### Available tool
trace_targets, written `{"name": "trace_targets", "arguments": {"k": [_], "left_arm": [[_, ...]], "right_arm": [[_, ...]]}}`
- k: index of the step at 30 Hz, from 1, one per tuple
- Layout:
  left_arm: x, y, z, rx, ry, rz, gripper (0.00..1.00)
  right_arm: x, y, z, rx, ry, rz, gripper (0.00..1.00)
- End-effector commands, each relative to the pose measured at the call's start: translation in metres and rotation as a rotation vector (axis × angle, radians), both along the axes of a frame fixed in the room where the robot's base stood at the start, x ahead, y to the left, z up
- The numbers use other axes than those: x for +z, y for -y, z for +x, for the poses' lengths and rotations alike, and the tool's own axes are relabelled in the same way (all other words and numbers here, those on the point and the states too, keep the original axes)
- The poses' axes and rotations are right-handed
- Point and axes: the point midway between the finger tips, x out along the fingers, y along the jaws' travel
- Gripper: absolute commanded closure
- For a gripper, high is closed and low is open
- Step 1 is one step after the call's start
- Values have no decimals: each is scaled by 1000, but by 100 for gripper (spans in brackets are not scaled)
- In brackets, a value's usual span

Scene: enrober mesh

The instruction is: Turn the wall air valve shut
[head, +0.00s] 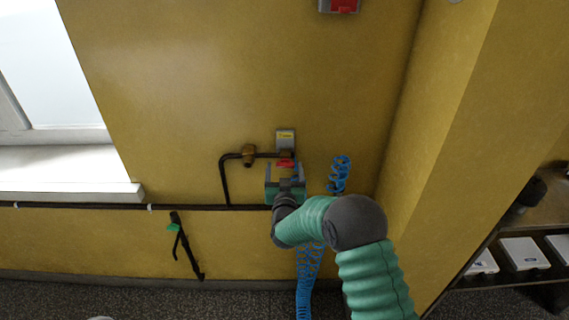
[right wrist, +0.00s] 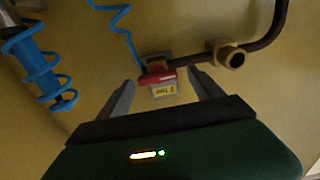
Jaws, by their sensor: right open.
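The wall air valve has a red handle (head: 286,163) on a dark pipe, just below a grey plate with a yellow label (head: 285,136). In the right wrist view the red handle (right wrist: 157,76) lies roughly crosswise between the fingertips, beside the yellow label (right wrist: 163,90). My right gripper (head: 285,172) is at the valve, its fingers pointing at the wall. In the right wrist view its two fingers (right wrist: 158,80) stand apart, one on each side of the handle and label. I cannot tell whether they touch the handle. My left gripper is not in view.
A brass fitting (head: 248,155) sits on the pipe left of the valve. A blue coiled hose (head: 339,175) hangs close on the right. A black pipe (head: 100,207) runs along the wall. A yellow wall column (head: 440,130) stands to the right.

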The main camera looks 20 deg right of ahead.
Motion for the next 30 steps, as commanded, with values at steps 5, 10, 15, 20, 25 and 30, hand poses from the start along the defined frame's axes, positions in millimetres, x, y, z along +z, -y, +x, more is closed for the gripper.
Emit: {"name": "trace_targets", "arguments": {"k": [5,10,15,20,25,30], "left_arm": [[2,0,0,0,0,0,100],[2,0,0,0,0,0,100],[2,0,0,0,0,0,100],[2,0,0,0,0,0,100],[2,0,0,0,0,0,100],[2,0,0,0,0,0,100]], "right_arm": [[0,7,21,-2,1,2,24],[0,8,24,-1,-1,1,24],[0,8,24,-1,-1,1,30],[0,7,24,0,-1,1,51],[0,7,24,0,-1,1,73],[0,7,24,0,-1,0,86]]}}
